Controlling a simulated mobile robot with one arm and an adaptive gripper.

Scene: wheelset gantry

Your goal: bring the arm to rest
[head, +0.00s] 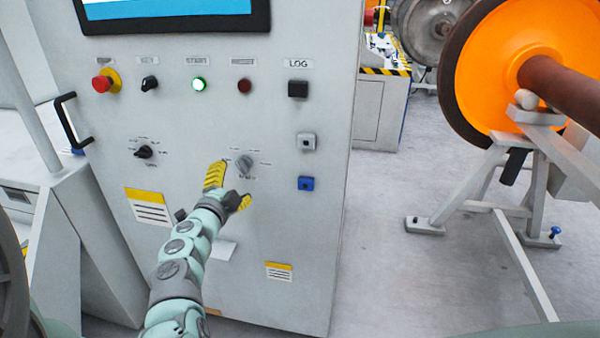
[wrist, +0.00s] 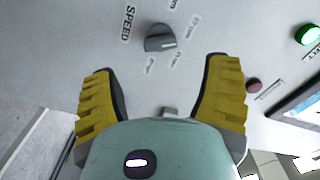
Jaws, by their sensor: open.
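My gripper (head: 230,187) has yellow ribbed fingers and is in front of the grey control cabinet (head: 230,120), at the height of a grey rotary knob (head: 245,163). In the wrist view my gripper (wrist: 165,95) has its fingers spread wide with nothing between them. The same knob (wrist: 160,38), beside the label SPEED, lies beyond the fingertips and apart from them. My arm reaches up to the gripper from the bottom of the head view.
The cabinet also bears a red emergency button (head: 103,83), a lit green button (head: 199,84), a black selector (head: 144,152) and a handle (head: 70,120). An orange wheel (head: 500,70) on a stand (head: 480,190) is at right. Floor (head: 385,260) between is clear.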

